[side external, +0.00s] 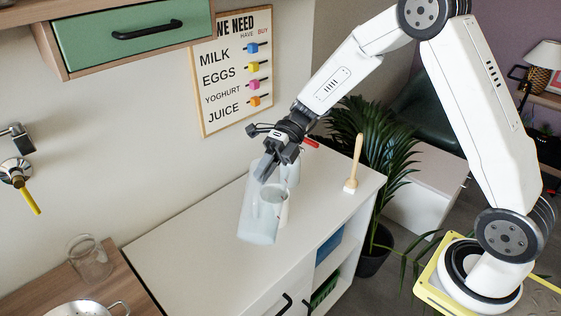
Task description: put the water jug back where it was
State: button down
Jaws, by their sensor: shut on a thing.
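The water jug (257,222) is a tall, pale, see-through vessel over the white worktop, in the middle of the side external view. My gripper (268,168) points down at the jug's upper part and is shut on it. The fingers cover part of its rim. The jug looks close to upright, leaning slightly. I cannot tell whether its base touches the worktop. A white rounded vessel (284,210) shows right beside or behind the jug, partly hidden by it and the gripper.
A wooden brush (354,165) stands near the worktop's (185,262) right end. A clear glass (90,260) and a metal pan (80,309) are at lower left. A green cabinet (135,30) hangs above. A plant (375,150) stands beyond the right end. The worktop's left part is clear.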

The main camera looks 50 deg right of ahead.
aim_at(244, 233)
jog(key=s+a+f+n+t+h, duration=0.1)
jog(key=s+a+n+h, duration=0.1)
jog(key=s+n+h, duration=0.2)
jog(key=s+a+f+n+t+h, duration=0.1)
jog(key=s+n+h, duration=0.3)
jog(key=s+n, duration=0.6)
jog(key=shift+s+a+f+t, duration=0.25)
jog(key=shift+s+a+t, duration=0.35)
jog(key=shift+a, duration=0.25)
jog(key=shift+w, duration=0.1)
jog(key=shift+w+a+f, duration=0.85)
jog(key=shift+w+f, duration=0.7)
jog(key=shift+w, duration=0.5)
jog(key=shift+w+a+f, duration=0.8)
jog(key=shift+w+f, duration=0.75)
jog(key=shift+w, duration=0.5)
jog(key=shift+w+a+f, duration=0.85)
jog(key=shift+w+f, duration=0.7)
jog(key=shift+w, duration=0.5)
jog(key=shift+f, duration=0.1)
